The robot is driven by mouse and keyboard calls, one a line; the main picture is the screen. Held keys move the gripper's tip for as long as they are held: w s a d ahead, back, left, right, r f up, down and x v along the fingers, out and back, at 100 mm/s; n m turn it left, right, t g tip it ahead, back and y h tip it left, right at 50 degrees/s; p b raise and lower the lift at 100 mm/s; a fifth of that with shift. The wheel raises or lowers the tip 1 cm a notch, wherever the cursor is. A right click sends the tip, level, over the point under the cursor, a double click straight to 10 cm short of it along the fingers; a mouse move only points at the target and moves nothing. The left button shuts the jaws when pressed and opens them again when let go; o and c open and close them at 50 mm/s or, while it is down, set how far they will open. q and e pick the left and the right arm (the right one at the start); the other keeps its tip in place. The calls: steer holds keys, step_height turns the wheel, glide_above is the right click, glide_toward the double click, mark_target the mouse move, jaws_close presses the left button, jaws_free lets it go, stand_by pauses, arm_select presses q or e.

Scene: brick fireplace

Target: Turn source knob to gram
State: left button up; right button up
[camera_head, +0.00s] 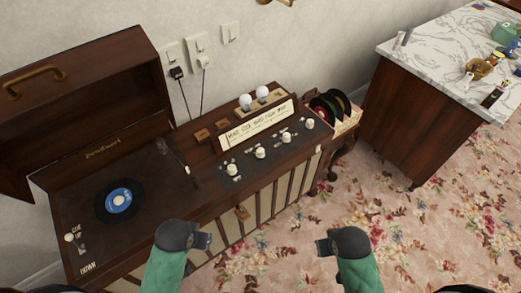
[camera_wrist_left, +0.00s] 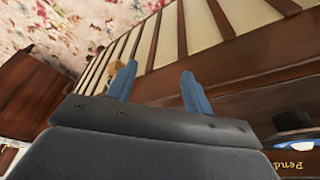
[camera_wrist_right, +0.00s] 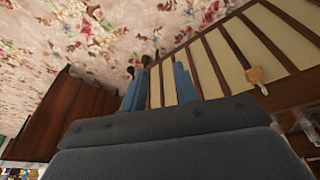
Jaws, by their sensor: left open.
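A dark wooden record player cabinet (camera_head: 195,205) has a row of several white knobs on its sloped right panel: a leftmost knob (camera_head: 232,169), two middle knobs (camera_head: 260,152) (camera_head: 286,138) and a rightmost knob (camera_head: 310,124). The small labels around them are too small to read, so I cannot tell which is the source knob. My left gripper (camera_head: 205,241) is in front of the cabinet, below and left of the knobs, open and empty. My right gripper (camera_head: 322,247) is over the carpet, right of the cabinet front, open and empty. Neither touches a knob.
The cabinet's lid (camera_head: 85,90) stands open above a turntable with a blue-labelled record (camera_head: 120,199). A lit dial strip (camera_head: 257,123) and two pale round bulbs (camera_head: 245,101) sit behind the knobs. A marble-topped counter (camera_head: 440,50) stands at right. Flowered carpet (camera_head: 300,230) is clear between.

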arm_select(q)
steer(key=w+d+r+m+g+h, duration=0.1)
steer(key=w+d+r+h, duration=0.15)
steer(key=w+d, duration=0.75)
steer(key=w+d+r+g+h, duration=0.1)
steer(key=w+d+r, duration=0.2)
steer(key=w+d, duration=0.7)
step_height(320, 180, up, 2)
steer(key=n+g+y, duration=0.2)
steer(key=n+y, duration=0.1)
steer(key=y, duration=0.1)
glide_above(260, 150)
steer(key=shift+s+d+r, duration=0.15)
steer(key=shift+d, duration=0.1)
steer(key=shift+w+a, duration=0.15)
steer(key=shift+w, duration=0.05)
step_height(260, 150, down, 6)
steer(key=shift+f+p, duration=0.1)
steer(key=shift+p, duration=0.7)
steer(key=shift+f, duration=0.7)
arm_select(e)
steer(key=s+a+f+g, duration=0.1)
steer(key=s+f, duration=0.2)
steer(key=f, duration=1.3)
steer(key=s+a+f+g, duration=0.1)
steer(key=s+a+f, duration=0.1)
steer(key=f, duration=1.4)
steer(key=shift+s+f, duration=0.4)
steer(key=shift+s, duration=0.25)
